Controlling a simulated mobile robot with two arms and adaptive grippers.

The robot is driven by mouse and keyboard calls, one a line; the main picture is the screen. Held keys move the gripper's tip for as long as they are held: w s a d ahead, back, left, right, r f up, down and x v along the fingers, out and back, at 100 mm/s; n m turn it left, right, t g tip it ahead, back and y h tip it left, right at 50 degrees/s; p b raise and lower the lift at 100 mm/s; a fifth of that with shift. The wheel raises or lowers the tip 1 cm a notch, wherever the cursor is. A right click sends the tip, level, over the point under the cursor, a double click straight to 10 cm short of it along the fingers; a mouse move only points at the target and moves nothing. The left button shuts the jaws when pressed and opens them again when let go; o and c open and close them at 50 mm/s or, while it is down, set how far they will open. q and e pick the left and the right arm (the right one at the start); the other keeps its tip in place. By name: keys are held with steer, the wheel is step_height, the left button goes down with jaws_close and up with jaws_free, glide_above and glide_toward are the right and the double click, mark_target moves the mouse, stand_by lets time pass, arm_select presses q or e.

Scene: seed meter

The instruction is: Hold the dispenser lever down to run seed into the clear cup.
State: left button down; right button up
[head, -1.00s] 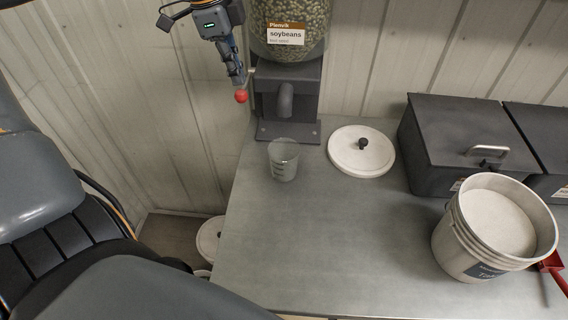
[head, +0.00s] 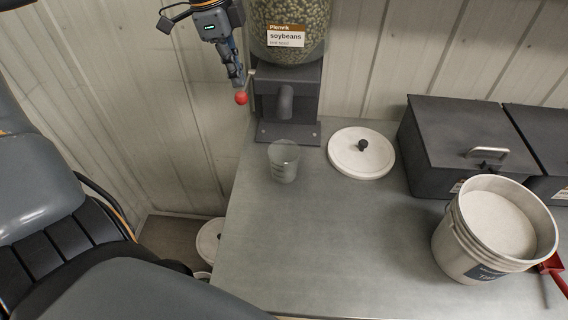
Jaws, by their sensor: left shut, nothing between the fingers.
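The seed dispenser (head: 305,105) stands at the back of the bench, with a clear hopper of soybeans (head: 290,15) on top and a dark spout facing forward. The lever's red knob (head: 241,98) sticks out at its left side. My left gripper (head: 236,80) is shut and empty, its fingertips just above the red knob; I cannot tell whether they touch it. The clear cup (head: 284,160) stands upright on the bench in front of the dispenser base. It looks empty, and no seed stream shows at the spout. My right gripper is not in view.
A white round lid (head: 361,152) with a dark knob lies right of the cup. Dark lidded bins (head: 470,140) stand at the back right. A white bucket (head: 470,255) and a red scoop (head: 553,268) are at the right. The bench's (head: 320,240) front middle is clear.

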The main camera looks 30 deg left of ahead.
mark_target(238, 93)
arm_select(q)
steer(key=shift+f, duration=0.15)
steer(key=shift+f+b, duration=2.65)
steer(key=shift+f, duration=0.1)
steer(key=shift+r, duration=0.2)
stand_by(2.9)
step_height(238, 93, up, 9)
steer(key=p, duration=0.5)
steer(key=shift+p, duration=0.3)
stand_by(0.6)
